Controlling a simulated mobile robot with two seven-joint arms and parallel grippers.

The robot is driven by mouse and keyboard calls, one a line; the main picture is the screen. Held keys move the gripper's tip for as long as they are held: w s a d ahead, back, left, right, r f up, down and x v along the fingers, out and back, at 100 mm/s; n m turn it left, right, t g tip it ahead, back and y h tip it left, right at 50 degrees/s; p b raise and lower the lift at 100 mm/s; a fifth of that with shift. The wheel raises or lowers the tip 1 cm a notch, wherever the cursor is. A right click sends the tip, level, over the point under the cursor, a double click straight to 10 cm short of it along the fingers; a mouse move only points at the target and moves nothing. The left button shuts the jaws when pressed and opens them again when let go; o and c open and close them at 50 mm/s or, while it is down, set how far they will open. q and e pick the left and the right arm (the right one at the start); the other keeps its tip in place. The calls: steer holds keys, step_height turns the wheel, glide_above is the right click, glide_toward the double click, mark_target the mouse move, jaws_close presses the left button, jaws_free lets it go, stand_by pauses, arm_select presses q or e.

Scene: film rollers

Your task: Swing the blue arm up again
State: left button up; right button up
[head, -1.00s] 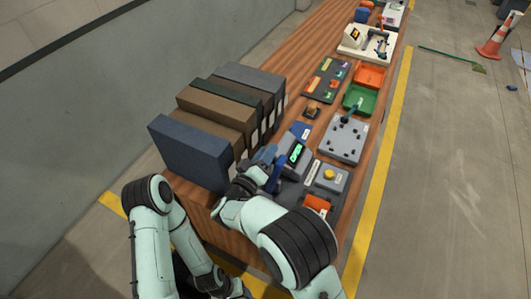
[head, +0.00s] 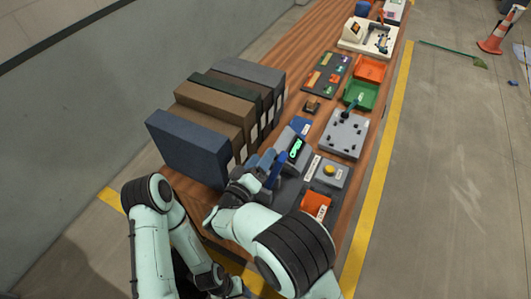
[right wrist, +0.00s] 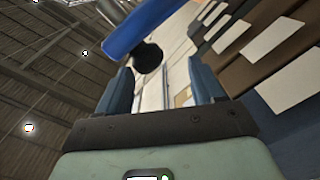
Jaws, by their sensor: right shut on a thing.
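The blue arm (head: 276,172) stands tilted beside a grey device with a lit green display (head: 296,148). My right gripper (head: 264,163) is at the blue arm, between the device and the row of binders. The right gripper is shut on the arm; the exact contact is hard to see. My left arm is folded at the lower left, and its gripper is not in view.
Several large binders (head: 190,147) stand close on the left. A grey box with a yellow button (head: 328,170) and an orange block (head: 316,204) are on the right. Further back are a grey pegged board (head: 343,138), a green tray (head: 361,96) and an orange tray (head: 370,68).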

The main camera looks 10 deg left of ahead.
arm_select(q)
steer(key=shift+s+f+b, duration=0.7)
steer(key=shift+s+f, duration=0.2)
steer(key=shift+f, duration=0.25)
arm_select(e)
steer(key=v, duration=1)
steer(key=shift+r, duration=0.1)
arm_select(q)
steer(key=shift+s, duration=0.1)
arm_select(e)
steer(key=shift+s, duration=0.1)
